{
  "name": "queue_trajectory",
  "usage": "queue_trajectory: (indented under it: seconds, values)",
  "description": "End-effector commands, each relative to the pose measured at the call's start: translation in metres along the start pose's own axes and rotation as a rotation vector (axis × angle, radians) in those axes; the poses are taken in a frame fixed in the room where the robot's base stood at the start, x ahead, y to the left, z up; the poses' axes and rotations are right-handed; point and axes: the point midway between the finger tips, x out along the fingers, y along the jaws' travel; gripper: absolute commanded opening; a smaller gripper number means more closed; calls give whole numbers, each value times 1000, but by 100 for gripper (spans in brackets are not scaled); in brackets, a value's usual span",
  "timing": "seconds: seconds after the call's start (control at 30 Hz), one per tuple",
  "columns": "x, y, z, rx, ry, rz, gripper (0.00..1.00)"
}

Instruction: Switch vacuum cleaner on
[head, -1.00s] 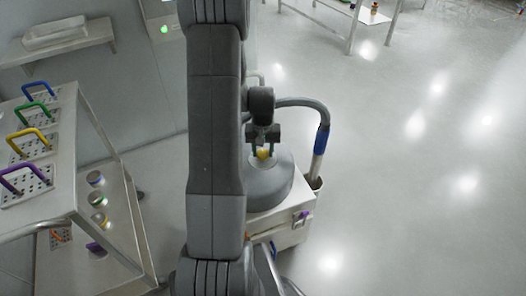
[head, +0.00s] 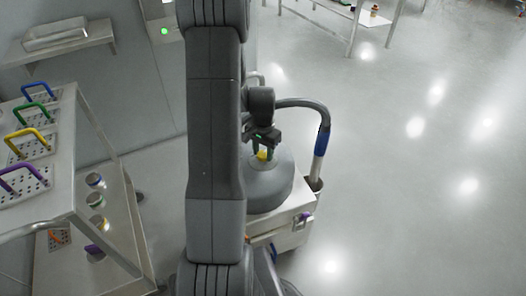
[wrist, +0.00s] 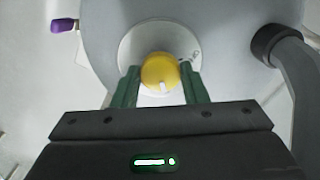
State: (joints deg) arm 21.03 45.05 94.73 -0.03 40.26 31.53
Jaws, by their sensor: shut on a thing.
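The vacuum cleaner (head: 268,186) has a grey domed top on a pale box-shaped base. A yellow knob (head: 263,155) sits on the dome, and in the wrist view the yellow knob (wrist: 160,71) has a white mark at its lower edge and stands on a pale round plate (wrist: 190,40). My gripper (head: 263,148) is above the dome with its fingers at the knob. In the wrist view the green fingers of my gripper (wrist: 161,82) are shut on the knob, one on each side. My arm hides the left part of the vacuum cleaner.
A grey hose (head: 308,104) with a blue cuff curves down the vacuum's right side. A metal cart (head: 70,165) with coloured-handled perforated plates stands at left. A wall shelf (head: 70,45) is behind it. The floor at right (head: 420,190) is clear.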

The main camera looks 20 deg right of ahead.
Motion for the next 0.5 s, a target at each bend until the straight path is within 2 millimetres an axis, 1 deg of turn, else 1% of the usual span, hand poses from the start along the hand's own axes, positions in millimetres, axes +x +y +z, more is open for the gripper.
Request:
queue_trajectory:
  seconds: [0.37,0.4,0.5]
  values:
    - [-1,0,-1,6,2,-2,17]
    - [-1,0,-1,6,2,-2,43]
    - [-1,0,-1,5,2,-2,61]
